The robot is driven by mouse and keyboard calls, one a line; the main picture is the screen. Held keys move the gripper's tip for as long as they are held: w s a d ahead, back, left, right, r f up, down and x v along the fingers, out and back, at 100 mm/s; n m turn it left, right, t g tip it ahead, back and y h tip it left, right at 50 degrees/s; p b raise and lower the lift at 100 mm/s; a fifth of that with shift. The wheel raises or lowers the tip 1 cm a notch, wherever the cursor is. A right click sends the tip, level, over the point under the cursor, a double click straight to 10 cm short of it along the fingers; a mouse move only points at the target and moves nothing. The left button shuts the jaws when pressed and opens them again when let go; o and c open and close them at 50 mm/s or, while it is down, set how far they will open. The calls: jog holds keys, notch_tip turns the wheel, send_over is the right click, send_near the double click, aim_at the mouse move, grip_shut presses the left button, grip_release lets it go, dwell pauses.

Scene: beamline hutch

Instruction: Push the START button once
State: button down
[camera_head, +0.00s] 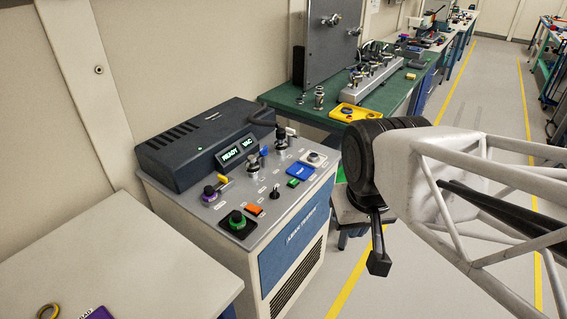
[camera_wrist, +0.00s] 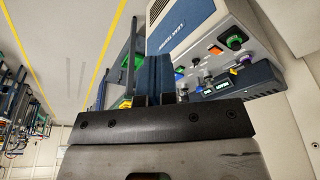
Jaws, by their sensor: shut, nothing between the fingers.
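The control panel (camera_head: 262,228) is the sloped grey top of a white and blue cabinet. It carries a large round green control (camera_head: 237,221), an orange rectangular button (camera_head: 254,210), a small green rectangular button (camera_head: 293,183), a blue part (camera_head: 300,170) and a round metal-rimmed button (camera_head: 315,158). The labels are too small to read, so I cannot tell which is START. My gripper (camera_head: 378,264) is shut and empty, pointing down to the right of the cabinet, apart from the panel. In the wrist view my gripper (camera_wrist: 153,98) also shows, with the panel (camera_wrist: 211,61) beyond it at upper right.
A dark display box (camera_head: 200,140) reading READY and VAC stands behind the controls. A purple knob (camera_head: 209,193) and upright metal fittings (camera_head: 253,165) rise from the panel. A pale table (camera_head: 120,255) is at left; a green bench (camera_head: 300,103) with a yellow tray (camera_head: 350,112) is behind.

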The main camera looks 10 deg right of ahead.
jog(key=shift+w, duration=0.1)
dwell(0.7)
jog(key=m+t+y, duration=0.2)
jog(key=m+y, duration=0.6)
jog(key=m, duration=0.8)
send_over(294, 182)
notch_tip(294, 182, down, 13)
jog(key=shift+a+f+n+t, duration=0.1)
jog(key=shift+f+n+t, duration=0.05)
jog(key=shift+n+t, duration=0.15)
jog(key=shift+f, duration=4.3)
jog(key=shift+f, duration=0.55)
